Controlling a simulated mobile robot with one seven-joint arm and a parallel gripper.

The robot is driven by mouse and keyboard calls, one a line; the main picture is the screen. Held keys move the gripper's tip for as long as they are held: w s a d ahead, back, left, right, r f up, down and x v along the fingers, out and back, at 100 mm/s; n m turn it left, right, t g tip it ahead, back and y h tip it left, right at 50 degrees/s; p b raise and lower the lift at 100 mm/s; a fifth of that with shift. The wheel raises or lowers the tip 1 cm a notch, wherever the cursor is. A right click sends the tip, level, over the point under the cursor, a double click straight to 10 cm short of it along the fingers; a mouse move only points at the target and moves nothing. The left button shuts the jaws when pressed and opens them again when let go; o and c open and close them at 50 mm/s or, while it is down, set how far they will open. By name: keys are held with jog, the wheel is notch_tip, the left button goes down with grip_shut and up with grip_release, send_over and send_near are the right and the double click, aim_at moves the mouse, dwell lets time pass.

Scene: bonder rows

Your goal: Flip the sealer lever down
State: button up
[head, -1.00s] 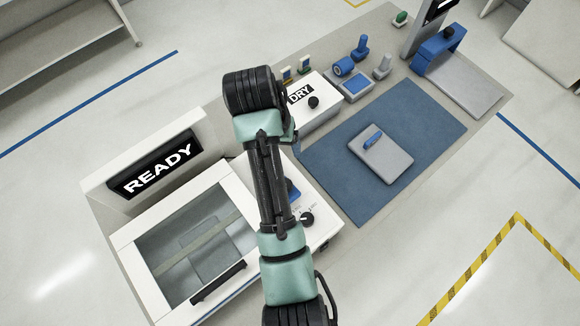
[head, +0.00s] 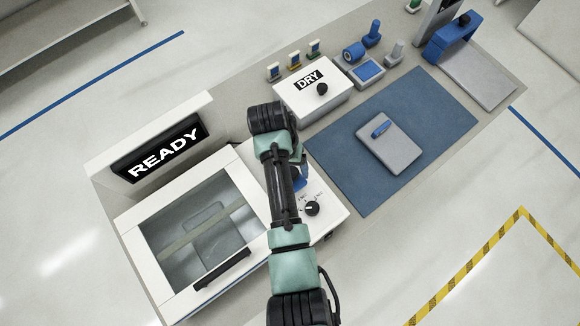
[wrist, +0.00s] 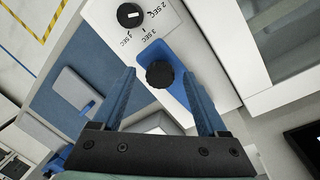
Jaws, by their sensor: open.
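The sealer (head: 118,222) is a white machine with a READY display (head: 158,148) and a closed glass lid. Its blue lever (head: 301,180) shows partly behind my arm in the head view. In the wrist view the blue lever (wrist: 181,48) carries a round black knob (wrist: 160,74). My gripper (wrist: 158,76) is open, with its two blue fingers on either side of the knob in the picture. I cannot tell whether the fingers reach down to knob height. Nothing is held. In the head view my gripper is mostly hidden behind the arm.
A black timer dial (head: 312,208) sits on the sealer panel close to the lever. A white DRY box (head: 330,97) stands behind.

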jog(key=shift+w+f, duration=0.1)
jog(key=shift+f, duration=0.4)
grip_shut()
dwell(1.2)
